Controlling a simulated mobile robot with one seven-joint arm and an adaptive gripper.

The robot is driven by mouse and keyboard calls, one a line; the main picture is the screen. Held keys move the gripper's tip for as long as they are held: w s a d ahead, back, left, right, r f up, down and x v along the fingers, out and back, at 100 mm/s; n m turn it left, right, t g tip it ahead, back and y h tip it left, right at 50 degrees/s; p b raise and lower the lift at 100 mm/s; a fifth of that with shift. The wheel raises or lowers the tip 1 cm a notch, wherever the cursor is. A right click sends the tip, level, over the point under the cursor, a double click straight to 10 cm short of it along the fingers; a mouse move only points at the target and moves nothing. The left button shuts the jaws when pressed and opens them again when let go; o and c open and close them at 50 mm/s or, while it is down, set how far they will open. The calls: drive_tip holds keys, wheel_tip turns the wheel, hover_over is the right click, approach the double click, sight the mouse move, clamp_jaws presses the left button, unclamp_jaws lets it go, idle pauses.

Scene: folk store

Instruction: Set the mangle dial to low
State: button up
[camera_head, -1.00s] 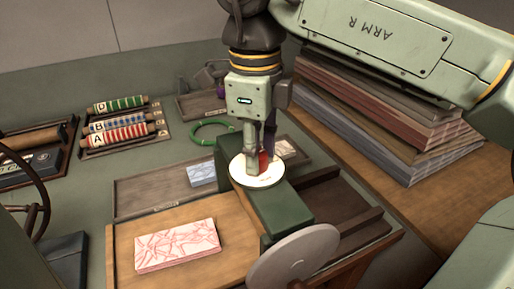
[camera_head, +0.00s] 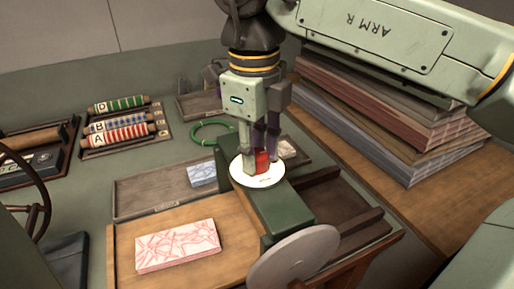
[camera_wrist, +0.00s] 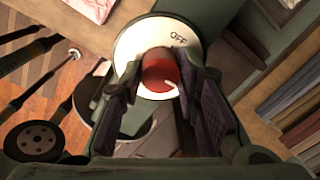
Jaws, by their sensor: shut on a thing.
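The mangle dial is a white round plate (camera_head: 243,180) on top of the green mangle housing (camera_head: 288,210). Its red knob (camera_head: 262,160) stands in the middle. In the wrist view the plate (camera_wrist: 130,47) reads OFF at its upper right, and the knob (camera_wrist: 158,70) has a pale mark toward its lower right. No other word on the plate can be read; its lower part is hidden by the fingers. My gripper (camera_head: 259,166) points down from above and is shut on the red knob, with one finger on each side of it in the wrist view (camera_wrist: 160,80).
A pink-patterned block (camera_head: 178,246) lies on the wooden bed left of the dial. A grey disc (camera_head: 293,258) stands in front. Stacked boards (camera_head: 385,120) are at the right. Patterned rollers (camera_head: 122,125) and a green ring (camera_head: 210,131) lie at the back left.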

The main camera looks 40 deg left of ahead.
drive_tip(key=o, duration=1.2)
drive_tip(key=shift+c, duration=0.2)
wheel_tip(320, 180, up, 8)
drive_tip(key=shift+s+f, duration=0.15)
drive_tip(key=shift+f, duration=0.1)
